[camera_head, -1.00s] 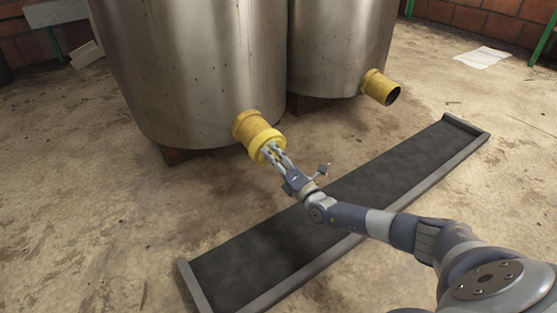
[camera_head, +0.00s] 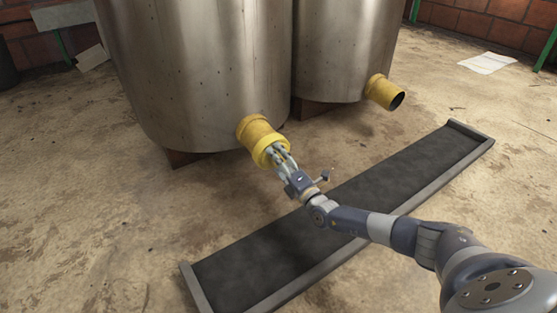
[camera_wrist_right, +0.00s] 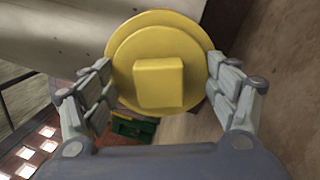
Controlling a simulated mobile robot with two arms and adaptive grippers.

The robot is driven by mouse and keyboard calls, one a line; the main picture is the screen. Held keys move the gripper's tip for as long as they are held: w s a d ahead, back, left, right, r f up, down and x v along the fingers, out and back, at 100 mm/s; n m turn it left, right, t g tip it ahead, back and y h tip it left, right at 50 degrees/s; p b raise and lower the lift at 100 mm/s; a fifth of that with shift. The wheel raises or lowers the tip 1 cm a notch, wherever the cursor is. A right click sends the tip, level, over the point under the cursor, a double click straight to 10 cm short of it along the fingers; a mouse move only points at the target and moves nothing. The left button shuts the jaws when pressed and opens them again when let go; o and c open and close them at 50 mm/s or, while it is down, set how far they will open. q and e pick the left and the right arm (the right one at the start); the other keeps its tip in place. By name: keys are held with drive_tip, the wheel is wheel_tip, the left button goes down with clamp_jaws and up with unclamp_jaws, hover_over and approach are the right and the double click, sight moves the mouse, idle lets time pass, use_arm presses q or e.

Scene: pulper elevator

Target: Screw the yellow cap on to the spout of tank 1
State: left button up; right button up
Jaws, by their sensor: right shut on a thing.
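The yellow cap (camera_head: 269,150) is at the open end of the yellow spout (camera_head: 254,131) low on the left steel tank (camera_head: 205,70). Cap and spout look in line and touching; how far the cap is threaded on cannot be told. My right gripper (camera_head: 277,154) is shut on the cap from the front. In the right wrist view the cap (camera_wrist_right: 160,45) is a round disc with a raised square knob (camera_wrist_right: 158,82), between the fingers of my right gripper (camera_wrist_right: 165,95). My left gripper is not in view.
A second tank (camera_head: 345,50) stands to the right, with an open, uncapped yellow spout (camera_head: 385,92). A long dark tray-like strip with raised edges (camera_head: 400,180) lies on the floor under my right arm. A paper sheet (camera_head: 487,62) lies at the back right. The floor at left is clear.

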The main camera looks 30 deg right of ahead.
drive_tip(key=m, duration=0.4)
drive_tip(key=shift+r, duration=0.1)
drive_tip(key=m, duration=0.4)
drive_tip(key=shift+w, duration=0.1)
drive_tip(key=m, duration=0.3)
drive_tip(key=shift+m, duration=0.4)
drive_tip(key=m, duration=0.4)
drive_tip(key=o, duration=1.1)
drive_tip(key=shift+s+d+f, duration=0.1)
drive_tip(key=shift+s+f, duration=0.1)
drive_tip(key=shift+s, duration=0.95)
drive_tip(key=shift+s+d+f, duration=0.1)
drive_tip(key=shift+s+f, duration=0.05)
drive_tip(key=shift+s, duration=1)
